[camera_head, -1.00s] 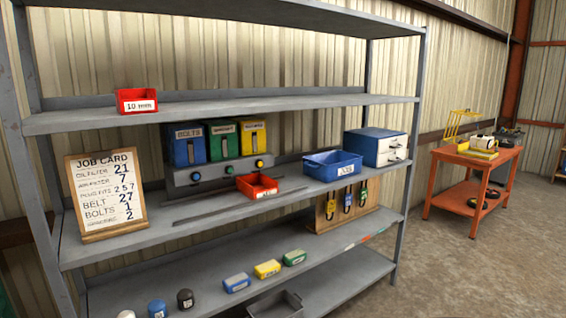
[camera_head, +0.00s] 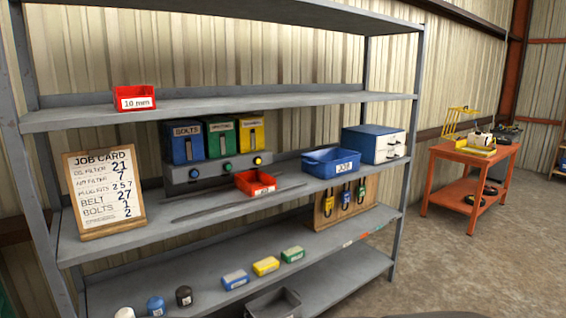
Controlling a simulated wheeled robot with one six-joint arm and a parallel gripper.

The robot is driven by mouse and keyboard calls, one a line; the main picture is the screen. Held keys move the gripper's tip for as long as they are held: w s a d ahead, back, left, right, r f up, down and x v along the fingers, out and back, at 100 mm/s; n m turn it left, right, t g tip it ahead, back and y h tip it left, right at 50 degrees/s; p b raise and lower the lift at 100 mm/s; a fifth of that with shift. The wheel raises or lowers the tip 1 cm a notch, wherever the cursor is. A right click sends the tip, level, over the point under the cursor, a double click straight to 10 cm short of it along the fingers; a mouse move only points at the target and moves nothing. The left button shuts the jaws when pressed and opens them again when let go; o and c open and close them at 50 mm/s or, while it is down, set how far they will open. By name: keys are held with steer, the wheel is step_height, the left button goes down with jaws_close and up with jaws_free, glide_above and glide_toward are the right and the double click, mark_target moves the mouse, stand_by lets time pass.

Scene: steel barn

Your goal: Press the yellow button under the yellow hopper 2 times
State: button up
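The yellow hopper (camera_head: 251,133) is the rightmost of three hoppers on the middle shelf, beside a green hopper (camera_head: 220,137) and a blue hopper (camera_head: 187,143) labelled BOLTS. They stand on a grey dispenser base (camera_head: 212,173) with a row of small round buttons along its front. The yellow button (camera_head: 258,161) is on the base's front below the yellow hopper, and nothing covers it. A red open tray (camera_head: 256,183) sits in front of the base, below the buttons.
A job card (camera_head: 104,190) leans at the shelf's left. A blue JOB bin (camera_head: 332,163) and a blue-and-white drawer box (camera_head: 374,145) stand right of the hoppers. A red bin (camera_head: 135,98) is on the shelf above. An orange cart (camera_head: 470,160) stands on open floor at right.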

jaws_close()
stand_by(1.7)
